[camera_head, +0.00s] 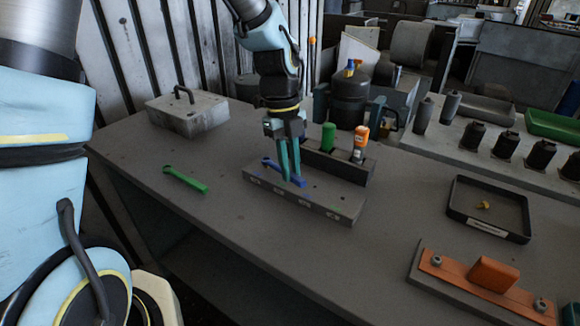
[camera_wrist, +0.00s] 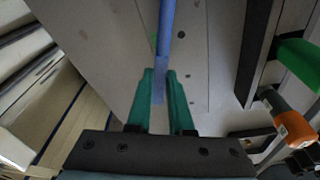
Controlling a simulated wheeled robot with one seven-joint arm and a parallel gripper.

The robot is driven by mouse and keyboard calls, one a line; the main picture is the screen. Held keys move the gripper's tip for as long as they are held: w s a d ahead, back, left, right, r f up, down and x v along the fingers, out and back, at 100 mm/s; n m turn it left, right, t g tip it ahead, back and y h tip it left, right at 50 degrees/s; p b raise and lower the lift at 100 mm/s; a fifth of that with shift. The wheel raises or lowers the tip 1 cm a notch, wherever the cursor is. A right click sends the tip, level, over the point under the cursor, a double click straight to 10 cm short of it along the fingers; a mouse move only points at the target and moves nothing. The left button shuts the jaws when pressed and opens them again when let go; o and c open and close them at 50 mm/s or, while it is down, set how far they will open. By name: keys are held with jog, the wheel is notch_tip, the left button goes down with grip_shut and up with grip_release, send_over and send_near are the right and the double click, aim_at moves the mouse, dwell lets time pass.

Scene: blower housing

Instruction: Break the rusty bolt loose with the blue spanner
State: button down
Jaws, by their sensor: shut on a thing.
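The blue spanner (camera_head: 300,182) is at the labelled grey rack (camera_head: 310,205) on the bench. My gripper (camera_head: 291,177) points down over the rack, its green fingers closed around the spanner's shaft. In the wrist view the spanner (camera_wrist: 166,28) runs between the fingertips of my gripper (camera_wrist: 160,73). I cannot tell whether the spanner still touches the rack. At the lower right, an orange plate (camera_head: 455,266) carries a raised orange block and a bolt (camera_head: 437,260) near its left end. Another bolt (camera_head: 540,304) is near its right end. I cannot tell which is rusty.
A green spanner (camera_head: 186,180) lies left of the rack. A black tray (camera_head: 457,205) holds a small yellow piece. A grey box (camera_head: 188,115) sits at back left. Bench front is clear.

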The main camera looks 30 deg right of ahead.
jog(key=shift+r+p, duration=0.95)
jog(key=shift+r, duration=0.1)
jog(key=shift+r, duration=0.1)
notch_tip(320, 180, up, 5)
jog(key=p, duration=0.4)
jog(key=shift+p, duration=0.35)
jog(key=shift+w+a+f, duration=0.1)
jog(key=shift+f, duration=0.1)
